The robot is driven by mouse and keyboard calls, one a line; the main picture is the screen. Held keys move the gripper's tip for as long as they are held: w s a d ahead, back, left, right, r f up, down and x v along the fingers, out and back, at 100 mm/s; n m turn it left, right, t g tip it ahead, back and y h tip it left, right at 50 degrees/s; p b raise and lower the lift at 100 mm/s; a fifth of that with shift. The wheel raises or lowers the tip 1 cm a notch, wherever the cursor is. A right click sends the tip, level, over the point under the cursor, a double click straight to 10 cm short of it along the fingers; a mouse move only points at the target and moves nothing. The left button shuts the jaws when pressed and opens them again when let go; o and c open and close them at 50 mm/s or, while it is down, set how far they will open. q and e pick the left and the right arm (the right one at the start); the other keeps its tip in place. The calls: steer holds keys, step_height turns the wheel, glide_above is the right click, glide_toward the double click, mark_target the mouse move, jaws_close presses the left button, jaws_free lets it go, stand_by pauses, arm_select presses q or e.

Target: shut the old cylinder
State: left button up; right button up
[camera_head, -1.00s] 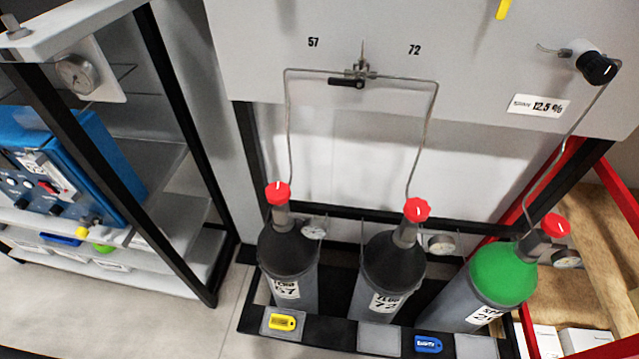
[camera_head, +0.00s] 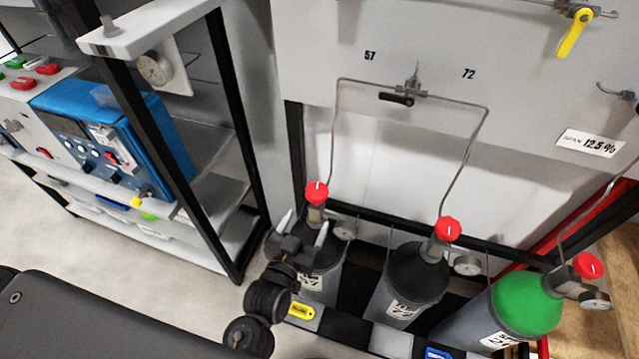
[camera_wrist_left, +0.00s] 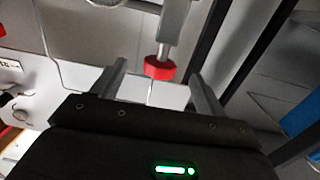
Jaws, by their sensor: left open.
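Two dark-shouldered cylinders stand in the rack: cylinder 57 (camera_head: 325,262) on the left and cylinder 72 (camera_head: 418,272) beside it. Each has a red valve knob on top: the 57 knob (camera_head: 316,192) and the 72 knob (camera_head: 447,229). Which one is the old cylinder is not marked clearly. My left gripper (camera_head: 304,226) is open and empty, in front of cylinder 57's neck and just below its knob, hiding part of its shoulder. In the left wrist view a red knob (camera_wrist_left: 158,70) shows between the spread fingers (camera_wrist_left: 157,78), apart from them. My right gripper is out of view.
A green-topped cylinder (camera_head: 528,303) stands at the right. Thin pipes run up to a black lever (camera_head: 397,99) on the panel. A yellow tag (camera_head: 301,311) lies before cylinder 57, a blue tag (camera_head: 438,353) further right. A shelf with a blue analyser (camera_head: 105,140) stands at left.

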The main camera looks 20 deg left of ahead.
mark_target(319, 187)
arm_select(q)
steer(key=w+p, duration=0.1)
steer(key=w, duration=0.2)
steer(key=w+r, duration=0.1)
steer(key=w, duration=0.2)
steer(key=w+r+p, duration=0.1)
steer(key=w, duration=0.2)
steer(key=shift+w+d+r+p, duration=0.1)
steer(key=shift+d+p, duration=0.05)
steer(key=shift+p, duration=0.2)
steer(key=shift+w+d, duration=0.1)
steer(key=shift+w, duration=0.7)
steer(key=c, duration=1)
